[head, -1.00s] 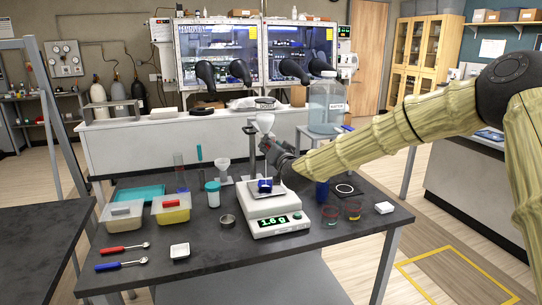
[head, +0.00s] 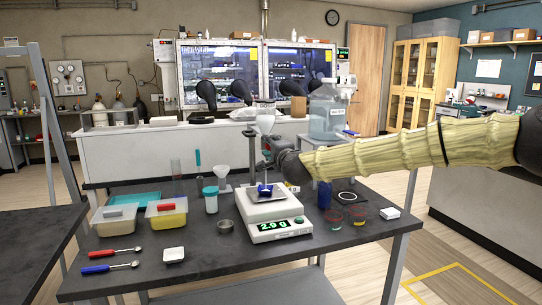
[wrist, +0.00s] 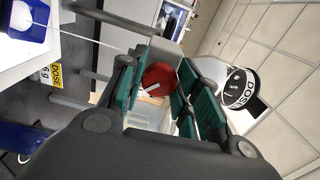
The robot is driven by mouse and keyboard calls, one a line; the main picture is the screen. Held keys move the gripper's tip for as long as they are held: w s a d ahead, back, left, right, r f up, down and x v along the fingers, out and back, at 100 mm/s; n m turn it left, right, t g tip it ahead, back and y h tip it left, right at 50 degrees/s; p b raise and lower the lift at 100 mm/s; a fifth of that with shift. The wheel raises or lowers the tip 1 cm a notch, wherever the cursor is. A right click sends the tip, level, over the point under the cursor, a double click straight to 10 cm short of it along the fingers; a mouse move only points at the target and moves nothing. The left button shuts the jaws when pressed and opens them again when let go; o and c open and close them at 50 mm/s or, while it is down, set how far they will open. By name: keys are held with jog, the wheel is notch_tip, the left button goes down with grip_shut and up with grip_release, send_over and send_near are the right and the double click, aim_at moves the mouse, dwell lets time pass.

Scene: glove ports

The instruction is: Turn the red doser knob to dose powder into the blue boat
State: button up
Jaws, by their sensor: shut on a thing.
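The red doser knob (wrist: 158,76) sits between the teal finger pads of my gripper (wrist: 160,88) in the wrist view, and the gripper is shut on it. In the head view my gripper (head: 277,155) is at the doser (head: 265,122), which has a clear funnel on a stand, and the knob is hidden. The blue boat (head: 264,191) is on the scale (head: 272,229) under the doser; part of it shows in the wrist view (wrist: 24,28). A thin white stream runs down toward the boat. The scale reads 2.9 g.
A card (wrist: 50,76) in the wrist view shows "DOSE" and "6 g", partly cut off. Lidded tubs (head: 166,218), spoons (head: 110,267), a white-and-teal jar (head: 211,200) and small cups (head: 333,219) stand around the scale.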

jog(key=shift+f+m+b, duration=0.1)
jog(key=shift+m+b, duration=1.75)
jog(key=shift+m, duration=0.75)
jog(key=o, duration=1)
jog(key=v, duration=1.2)
